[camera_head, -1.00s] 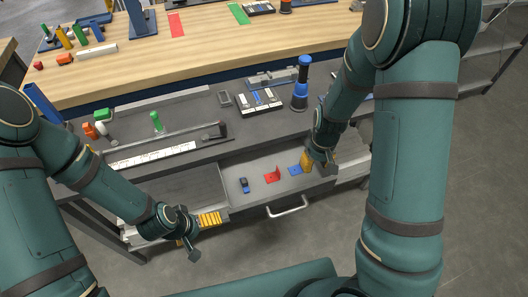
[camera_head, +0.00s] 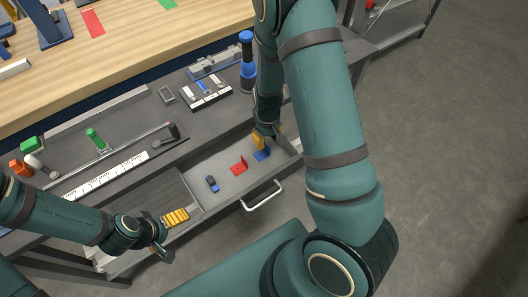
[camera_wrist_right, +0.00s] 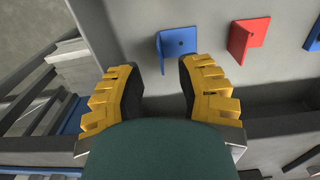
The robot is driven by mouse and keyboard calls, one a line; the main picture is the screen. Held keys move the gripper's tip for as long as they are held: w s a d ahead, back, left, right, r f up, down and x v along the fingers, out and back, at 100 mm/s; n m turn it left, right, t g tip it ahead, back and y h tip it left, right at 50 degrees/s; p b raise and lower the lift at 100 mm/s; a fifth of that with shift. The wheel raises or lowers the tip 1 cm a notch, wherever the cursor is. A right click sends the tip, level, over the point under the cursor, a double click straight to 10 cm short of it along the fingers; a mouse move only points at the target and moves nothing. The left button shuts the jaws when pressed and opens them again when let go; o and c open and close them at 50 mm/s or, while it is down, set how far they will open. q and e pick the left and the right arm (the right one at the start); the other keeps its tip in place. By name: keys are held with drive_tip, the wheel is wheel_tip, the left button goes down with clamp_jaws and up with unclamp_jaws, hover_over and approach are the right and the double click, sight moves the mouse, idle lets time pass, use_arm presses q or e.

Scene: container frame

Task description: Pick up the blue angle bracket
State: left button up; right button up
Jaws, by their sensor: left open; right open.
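The blue angle bracket (camera_head: 262,155) lies in the open drawer, near its right end. In the right wrist view the blue bracket (camera_wrist_right: 178,43) lies on the drawer floor, just beyond my fingertips. My right gripper (camera_wrist_right: 160,75) is open, its yellow fingers spread apart with nothing between them but part of the bracket's edge ahead. In the head view my right gripper (camera_head: 266,138) is over the drawer, right above the bracket and partly hiding it. My left gripper (camera_head: 166,232) is open and empty at the drawer unit's front left.
A red angle bracket (camera_head: 239,166) and a small blue-black part (camera_head: 212,184) lie in the same drawer (camera_head: 225,194), left of the blue bracket. The drawer handle (camera_head: 264,196) sticks out in front. Tools and small parts stand on the grey worktop (camera_head: 205,130) behind.

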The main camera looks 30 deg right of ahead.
sight(267, 152)
wheel_tip(267, 152, down, 5)
drive_tip(key=shift+f+b, duration=0.1)
drive_tip(key=shift+b, duration=0.6)
clamp_jaws()
